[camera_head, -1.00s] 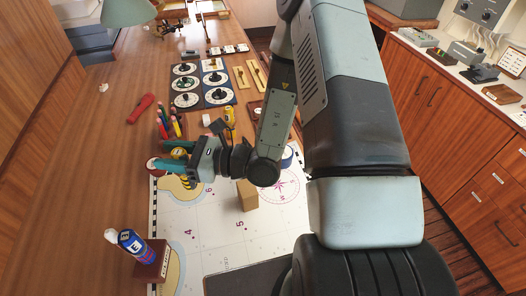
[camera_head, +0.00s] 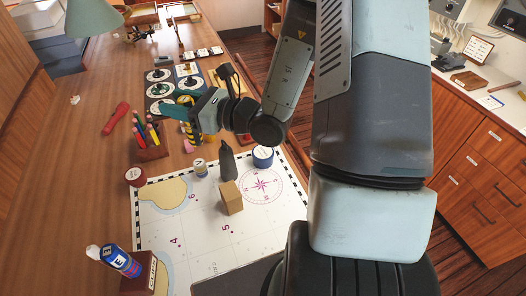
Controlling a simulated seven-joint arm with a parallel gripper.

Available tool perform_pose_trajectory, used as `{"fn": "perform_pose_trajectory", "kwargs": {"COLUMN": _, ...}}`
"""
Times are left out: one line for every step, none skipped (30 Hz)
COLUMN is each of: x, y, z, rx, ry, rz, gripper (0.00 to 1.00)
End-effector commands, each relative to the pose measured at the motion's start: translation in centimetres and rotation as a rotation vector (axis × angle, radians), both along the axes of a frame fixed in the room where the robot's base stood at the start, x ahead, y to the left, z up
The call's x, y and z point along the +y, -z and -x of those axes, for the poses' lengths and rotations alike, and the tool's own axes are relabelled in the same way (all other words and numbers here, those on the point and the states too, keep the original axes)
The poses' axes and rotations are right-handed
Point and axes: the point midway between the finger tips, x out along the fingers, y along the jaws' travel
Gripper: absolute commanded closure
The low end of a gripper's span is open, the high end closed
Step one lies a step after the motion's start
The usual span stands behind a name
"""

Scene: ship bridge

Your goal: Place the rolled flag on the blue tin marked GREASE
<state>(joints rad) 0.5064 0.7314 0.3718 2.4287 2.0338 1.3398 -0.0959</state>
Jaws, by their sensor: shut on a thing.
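My gripper (camera_head: 176,113) is raised over the table, its teal fingers pointing left. It is shut on a yellow-and-black banded thing (camera_head: 190,132), which seems to be the rolled flag; it shows just below the fingers and is mostly hidden. A round blue tin with a pale top (camera_head: 263,156) stands on the chart beside the compass rose, right of and nearer than my gripper. Its lettering is too small to read. Nothing is seen on its top.
A dark bottle-shaped thing (camera_head: 227,160), a small pale tin (camera_head: 199,166) and a cardboard-coloured block (camera_head: 231,198) stand near the blue tin. A red tin (camera_head: 135,176) is at the chart's left edge. A pencil holder (camera_head: 150,145) stands behind. The near chart (camera_head: 205,240) is clear.

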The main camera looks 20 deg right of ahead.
Motion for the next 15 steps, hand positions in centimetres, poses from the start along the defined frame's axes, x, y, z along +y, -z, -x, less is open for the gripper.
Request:
{"fn": "perform_pose_trajectory", "kwargs": {"x": -2.3, "y": 0.0, "z": -1.0, "rx": -0.002, "ry": 0.063, "rz": 0.0, "gripper": 0.88}}
{"fn": "perform_pose_trajectory", "kwargs": {"x": -3.6, "y": 0.0, "z": -1.6, "rx": -0.001, "ry": 0.099, "rz": 0.001, "gripper": 0.88}}
{"fn": "perform_pose_trajectory", "kwargs": {"x": -5.5, "y": 0.0, "z": -2.2, "rx": -0.001, "ry": 0.147, "rz": 0.001, "gripper": 0.88}}
{"fn": "perform_pose_trajectory", "kwargs": {"x": -6.8, "y": 0.0, "z": -2.6, "rx": -0.002, "ry": 0.183, "rz": 0.0, "gripper": 0.88}}
{"fn": "perform_pose_trajectory", "kwargs": {"x": -8.2, "y": 0.0, "z": -3.0, "rx": -0.002, "ry": 0.219, "rz": 0.0, "gripper": 0.88}}
{"fn": "perform_pose_trajectory", "kwargs": {"x": -9.9, "y": 0.0, "z": -3.5, "rx": -0.002, "ry": 0.261, "rz": 0.0, "gripper": 0.88}}
{"fn": "perform_pose_trajectory", "kwargs": {"x": -11.0, "y": 0.0, "z": -3.7, "rx": -0.003, "ry": 0.291, "rz": 0.0, "gripper": 0.88}}
{"fn": "perform_pose_trajectory", "kwargs": {"x": -12.0, "y": 0.0, "z": -3.9, "rx": -0.002, "ry": 0.316, "rz": 0.0, "gripper": 0.88}}
{"fn": "perform_pose_trajectory", "kwargs": {"x": -13.3, "y": 0.0, "z": -4.1, "rx": -0.002, "ry": 0.348, "rz": 0.0, "gripper": 0.88}}
{"fn": "perform_pose_trajectory", "kwargs": {"x": -14.2, "y": -0.1, "z": -4.2, "rx": -0.003, "ry": 0.369, "rz": -0.001, "gripper": 0.88}}
{"fn": "perform_pose_trajectory", "kwargs": {"x": -15.0, "y": -0.1, "z": -4.3, "rx": -0.003, "ry": 0.388, "rz": -0.001, "gripper": 0.88}}
{"fn": "perform_pose_trajectory", "kwargs": {"x": -15.9, "y": -0.1, "z": -4.4, "rx": -0.003, "ry": 0.412, "rz": -0.001, "gripper": 0.88}}
{"fn": "perform_pose_trajectory", "kwargs": {"x": -16.6, "y": -0.1, "z": -4.5, "rx": -0.002, "ry": 0.429, "rz": -0.002, "gripper": 0.88}}
{"fn": "perform_pose_trajectory", "kwargs": {"x": -17.2, "y": -0.1, "z": -4.5, "rx": -0.002, "ry": 0.443, "rz": -0.002, "gripper": 0.88}}
{"fn": "perform_pose_trajectory", "kwargs": {"x": -18.0, "y": -0.1, "z": -4.6, "rx": -0.003, "ry": 0.463, "rz": -0.002, "gripper": 0.88}}
